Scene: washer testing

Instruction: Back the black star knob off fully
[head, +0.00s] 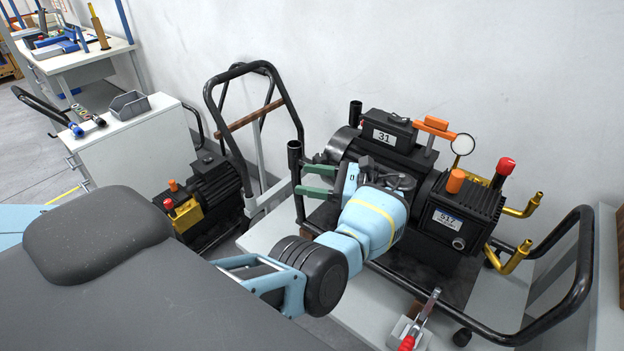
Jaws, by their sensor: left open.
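My left gripper (306,178) reaches over the machine cart with its two green fingers apart and pointing left. The fingertips are close to an upright black post (295,160) at the cart's left end. I see nothing held between them. I cannot pick out the black star knob for sure; my left arm and gripper cover part of the black machine (430,205) on the cart. My right gripper is not in view.
The machine carries a block labelled 31 (384,136), a red-topped black post (502,172), orange caps and brass pipes (517,257). A black cart handle (577,285) curves at the right. A red-handled clamp (415,325) is at the front. A second cart holds a smaller motor (212,187).

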